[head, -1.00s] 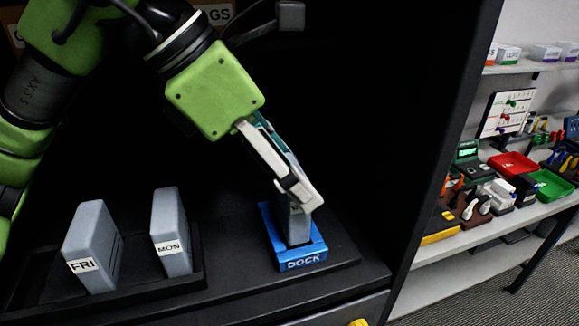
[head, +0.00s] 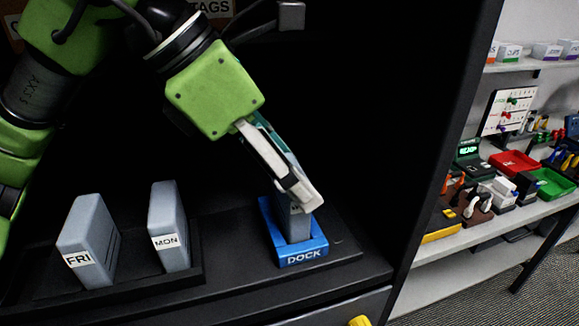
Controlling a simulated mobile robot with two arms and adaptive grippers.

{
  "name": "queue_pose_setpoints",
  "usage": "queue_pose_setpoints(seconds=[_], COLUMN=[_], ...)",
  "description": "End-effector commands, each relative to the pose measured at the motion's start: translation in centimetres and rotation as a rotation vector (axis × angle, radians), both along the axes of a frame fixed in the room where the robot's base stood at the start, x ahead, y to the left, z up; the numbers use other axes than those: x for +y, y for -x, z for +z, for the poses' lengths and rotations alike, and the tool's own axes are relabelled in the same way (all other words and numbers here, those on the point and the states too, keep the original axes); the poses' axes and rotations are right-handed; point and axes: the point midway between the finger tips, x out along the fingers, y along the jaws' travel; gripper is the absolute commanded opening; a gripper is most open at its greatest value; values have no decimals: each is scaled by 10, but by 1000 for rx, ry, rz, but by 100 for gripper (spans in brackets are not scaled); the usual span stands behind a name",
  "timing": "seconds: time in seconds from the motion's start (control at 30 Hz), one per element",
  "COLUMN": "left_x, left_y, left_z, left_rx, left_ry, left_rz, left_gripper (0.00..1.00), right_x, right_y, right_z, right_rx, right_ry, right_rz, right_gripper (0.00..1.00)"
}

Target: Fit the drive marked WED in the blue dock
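The blue dock (head: 303,256) sits on the black shelf at centre right, its DOCK label facing me. A grey drive (head: 295,226) stands in the dock's slot. Its marking is hidden, so I cannot read whether it says WED. My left gripper (head: 303,203) reaches down from the upper left, with its fingers around the top of this drive. The fingers seem closed on it, with the far finger partly hidden. My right gripper is not in view.
Two grey drives marked FRI (head: 88,240) and MON (head: 168,228) stand in a black tray (head: 150,286) left of the dock. The cabinet's side wall (head: 440,110) rises on the right. Beyond it are shelves (head: 500,222) with several small items.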

Motion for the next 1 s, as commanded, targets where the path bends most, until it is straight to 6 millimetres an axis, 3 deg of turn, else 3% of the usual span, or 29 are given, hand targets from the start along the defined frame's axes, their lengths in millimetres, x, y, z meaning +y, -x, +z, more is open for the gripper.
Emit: queue_pose_setpoints(seconds=[0.93, 0.97, 1.0], left_x=[0, 0, 0], left_y=[0, 0, 0], left_z=[-7, -7, -7], left_rx=[-1, -1, -1], left_ry=[2, 2, 2], left_rz=[1, 1, 1], left_gripper=[27, 60, 71], right_x=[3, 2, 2], right_y=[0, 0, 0], right_z=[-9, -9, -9], right_rx=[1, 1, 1], right_ry=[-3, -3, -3], right_rz=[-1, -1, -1], right_gripper=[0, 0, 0])
